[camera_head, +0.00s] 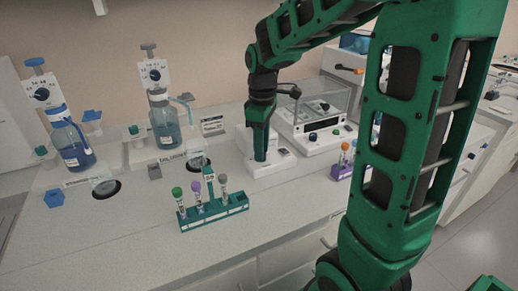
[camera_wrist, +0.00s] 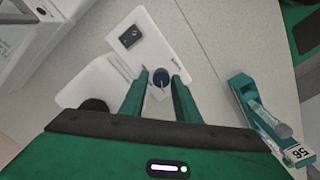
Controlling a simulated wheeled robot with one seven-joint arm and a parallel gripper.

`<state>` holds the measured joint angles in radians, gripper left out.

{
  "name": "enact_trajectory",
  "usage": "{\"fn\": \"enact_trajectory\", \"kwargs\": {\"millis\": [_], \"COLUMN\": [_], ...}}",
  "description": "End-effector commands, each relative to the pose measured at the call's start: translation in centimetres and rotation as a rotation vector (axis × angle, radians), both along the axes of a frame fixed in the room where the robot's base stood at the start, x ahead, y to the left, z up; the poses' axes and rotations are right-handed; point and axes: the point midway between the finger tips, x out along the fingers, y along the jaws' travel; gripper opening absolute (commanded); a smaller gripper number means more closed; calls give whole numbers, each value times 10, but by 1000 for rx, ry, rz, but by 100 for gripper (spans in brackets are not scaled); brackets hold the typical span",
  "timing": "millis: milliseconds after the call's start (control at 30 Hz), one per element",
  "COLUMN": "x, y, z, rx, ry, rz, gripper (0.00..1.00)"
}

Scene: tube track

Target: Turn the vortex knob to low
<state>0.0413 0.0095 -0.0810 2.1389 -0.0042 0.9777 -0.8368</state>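The vortex mixer (camera_head: 262,168) is a white device on the bench; it also shows in the wrist view (camera_wrist: 158,28). Its round dark blue knob (camera_wrist: 160,77) has a pale mark and lies between my fingertips in the wrist view. My gripper (camera_head: 260,157) points down over the mixer and hides the knob in the head view. In the wrist view my gripper (camera_wrist: 160,76) is open, with a finger on each side of the knob and small gaps visible. I cannot tell the fingertips' exact height against the knob. A black rocker switch (camera_wrist: 130,37) sits on the mixer's body.
A green tube rack (camera_head: 213,217) with several capped tubes stands front left of the mixer. A white balance with a clear shield (camera_head: 318,125) is close behind on the right. Two bottles with dispensers (camera_head: 71,145) (camera_head: 164,125) stand left. The front bench is mostly clear.

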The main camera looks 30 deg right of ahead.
Motion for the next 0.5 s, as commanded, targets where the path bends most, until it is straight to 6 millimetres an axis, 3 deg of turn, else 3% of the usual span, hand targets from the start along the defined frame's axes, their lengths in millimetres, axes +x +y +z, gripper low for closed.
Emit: {"fn": "enact_trajectory", "kwargs": {"millis": [500], "x": [2], "y": [0], "z": [85], "rx": [-1], "ry": [-5], "rz": [0], "gripper": [29]}}
